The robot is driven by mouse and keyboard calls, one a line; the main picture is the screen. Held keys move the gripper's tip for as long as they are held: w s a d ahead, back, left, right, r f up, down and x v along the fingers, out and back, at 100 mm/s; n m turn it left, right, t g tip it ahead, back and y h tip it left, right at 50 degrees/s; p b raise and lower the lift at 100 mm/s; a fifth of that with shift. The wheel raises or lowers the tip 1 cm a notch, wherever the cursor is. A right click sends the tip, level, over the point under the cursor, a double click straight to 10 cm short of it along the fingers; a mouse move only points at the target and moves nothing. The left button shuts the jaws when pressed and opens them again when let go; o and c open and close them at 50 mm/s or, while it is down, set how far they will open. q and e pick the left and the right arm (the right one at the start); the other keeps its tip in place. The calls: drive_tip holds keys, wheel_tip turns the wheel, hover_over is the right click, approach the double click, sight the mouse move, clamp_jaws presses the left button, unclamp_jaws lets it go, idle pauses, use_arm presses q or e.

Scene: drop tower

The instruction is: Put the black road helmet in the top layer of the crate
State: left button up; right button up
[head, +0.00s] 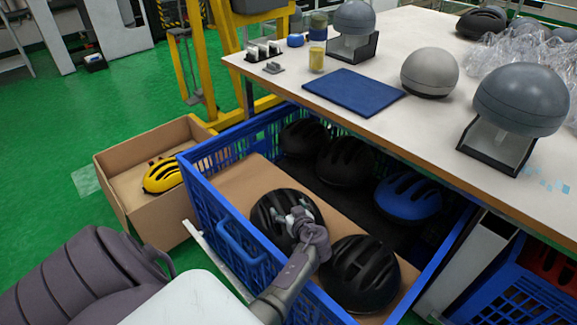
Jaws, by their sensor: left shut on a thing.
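The blue crate (196,186) stands below the table edge. A brown cardboard sheet (243,187) covers its near part. A black vented helmet (266,214) rests on or just above the sheet at the crate's left wall; I cannot tell if it touches. My left gripper (297,214) is shut on this helmet's right side and hides part of it. Another black helmet (362,275) sits on the sheet to the right. Deeper in the crate, beyond the sheet, are black helmets (345,160) and a blue helmet (408,196). My right gripper is not in view.
A cardboard box (122,197) with a yellow helmet (162,176) stands left of the crate. The table (420,122) above holds a blue mat (353,91), grey domes (521,98) and clear plastic wrap. Another blue crate (520,297) is at lower right.

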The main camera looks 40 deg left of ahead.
use_arm(q)
drive_tip(key=o, duration=1.6)
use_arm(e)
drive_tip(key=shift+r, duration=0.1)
use_arm(q)
drive_tip(key=shift+r, duration=0.1)
drive_tip(key=p+v, duration=0.1)
drive_tip(key=v, duration=0.6)
drive_tip(key=shift+s+d+r, duration=0.1)
drive_tip(key=shift+s+d, duration=0.1)
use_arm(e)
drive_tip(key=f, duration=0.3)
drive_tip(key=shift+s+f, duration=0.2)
